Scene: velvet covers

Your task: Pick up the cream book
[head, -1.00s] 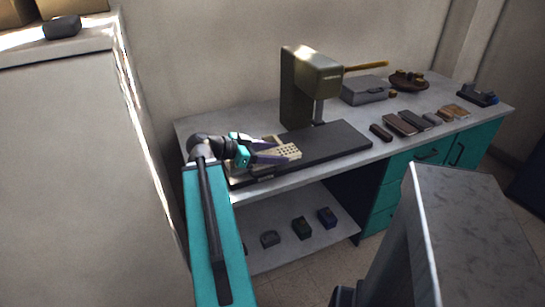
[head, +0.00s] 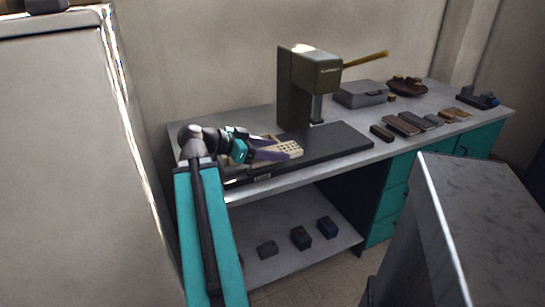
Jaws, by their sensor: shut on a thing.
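A cream book (head: 290,149) with a pattern of dark marks on its cover is at the left end of the dark flat base of the press on the workbench. My gripper (head: 270,151) reaches in from the left, and its purple-grey fingers are shut on the book. Part of the book is hidden behind the fingers. Whether it touches the base or hangs just above it, I cannot tell.
An olive press (head: 310,77) with a wooden handle stands behind the dark base (head: 340,144). A grey case (head: 360,94), a brown dish (head: 407,87) and several dark and brown books (head: 403,125) lie to the right. Small blocks (head: 301,238) sit on the lower shelf.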

